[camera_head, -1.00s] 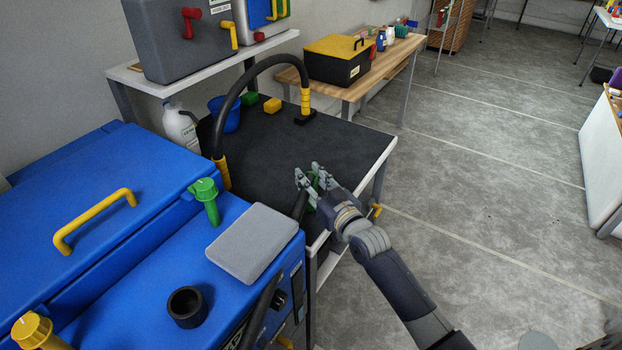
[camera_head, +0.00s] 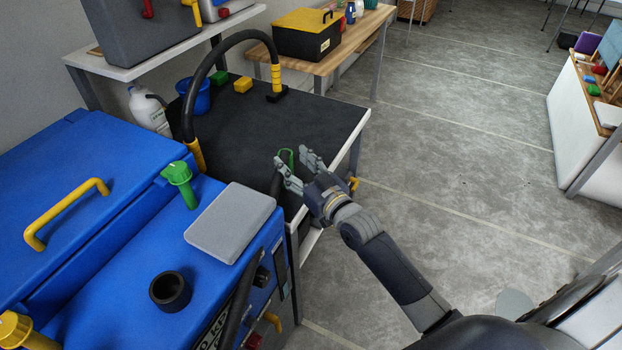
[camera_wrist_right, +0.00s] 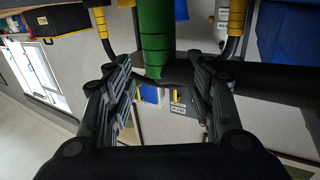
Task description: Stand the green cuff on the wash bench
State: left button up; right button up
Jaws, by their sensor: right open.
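The green cuff (camera_head: 288,158) shows as a narrow green loop at the right part of the dark-topped wash bench (camera_head: 255,125). My right gripper (camera_head: 292,157) is open, with one finger on each side of the cuff. In the right wrist view the green cuff (camera_wrist_right: 157,35) is a ribbed upright cylinder beyond and between the spread fingers (camera_wrist_right: 160,70), with visible gaps on both sides. I cannot tell whether its base touches the bench. My left gripper is not in view.
A blue machine (camera_head: 110,240) with a grey pad (camera_head: 230,222) and a black ring (camera_head: 170,291) stands at the near left. A black arched hose with yellow cuffs (camera_head: 277,78) rises over the bench. Yellow (camera_head: 243,84) and green (camera_head: 219,78) blocks lie at the back. The bench middle is clear.

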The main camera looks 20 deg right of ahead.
jog(key=s+d, duration=0.1)
jog(key=s, duration=0.7)
jog(key=shift+d, duration=0.2)
